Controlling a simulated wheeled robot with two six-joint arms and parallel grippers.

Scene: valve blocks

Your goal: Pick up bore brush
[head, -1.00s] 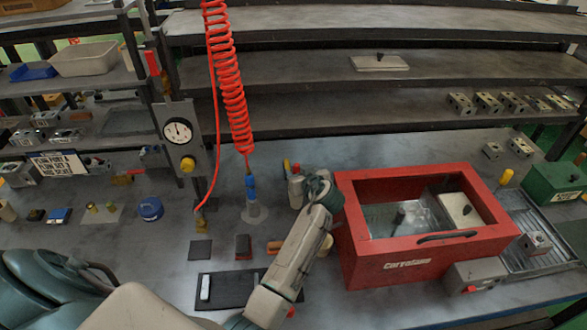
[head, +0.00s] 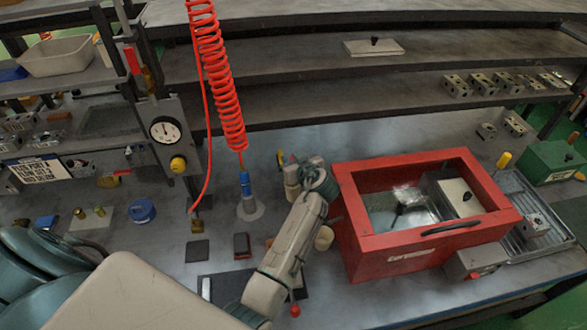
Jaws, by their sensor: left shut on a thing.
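My left arm comes in from the lower left, and its wrist is beside the left wall of the red box. My left gripper (head: 303,180) is at the end of it, over the bench, mostly hidden by the wrist. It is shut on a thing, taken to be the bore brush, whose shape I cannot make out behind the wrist. A small yellow and dark piece (head: 281,157) shows just beyond the gripper; I cannot tell whether it is held. My right gripper is not in view.
The open red box (head: 376,262) stands close right of my wrist. A red coiled hose (head: 228,110) hangs to the left, above a blue nozzle (head: 245,183). A gauge (head: 165,131) stands further left. A dark mat (head: 226,287) lies partly under my forearm.

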